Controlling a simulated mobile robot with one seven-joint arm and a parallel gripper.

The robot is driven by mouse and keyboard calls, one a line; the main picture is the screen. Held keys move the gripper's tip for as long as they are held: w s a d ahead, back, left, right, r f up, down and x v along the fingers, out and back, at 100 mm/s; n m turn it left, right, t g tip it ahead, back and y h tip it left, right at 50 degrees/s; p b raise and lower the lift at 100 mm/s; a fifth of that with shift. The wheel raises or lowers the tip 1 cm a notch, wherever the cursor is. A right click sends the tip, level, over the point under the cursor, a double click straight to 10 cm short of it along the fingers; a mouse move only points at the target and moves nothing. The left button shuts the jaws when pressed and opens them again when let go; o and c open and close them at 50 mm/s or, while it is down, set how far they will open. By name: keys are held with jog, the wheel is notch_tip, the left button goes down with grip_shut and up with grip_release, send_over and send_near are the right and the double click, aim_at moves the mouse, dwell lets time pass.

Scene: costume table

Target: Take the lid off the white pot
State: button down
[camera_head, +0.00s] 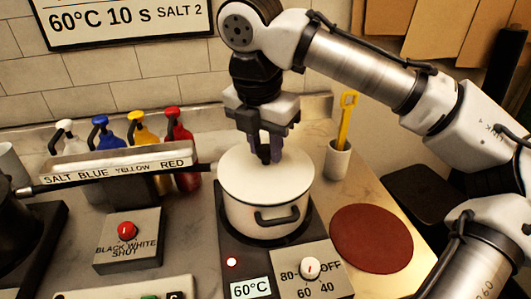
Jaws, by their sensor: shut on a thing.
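The white pot (262,222) stands on a dark hot plate (230,242), with a dark handle on its front side. Its white lid (262,185) lies on top and appears seated on the rim. My gripper (265,158) points down over the lid's middle, with its fingers shut on the lid's knob.
A round red-brown mat (371,238) lies bare to the right of the pot. Several coloured pump bottles (140,130) stand at the back left. A control box (128,240) sits left.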

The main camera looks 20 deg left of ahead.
aim_at(265, 149)
notch_tip(265, 149, up, 20)
jog(key=p, duration=0.7)
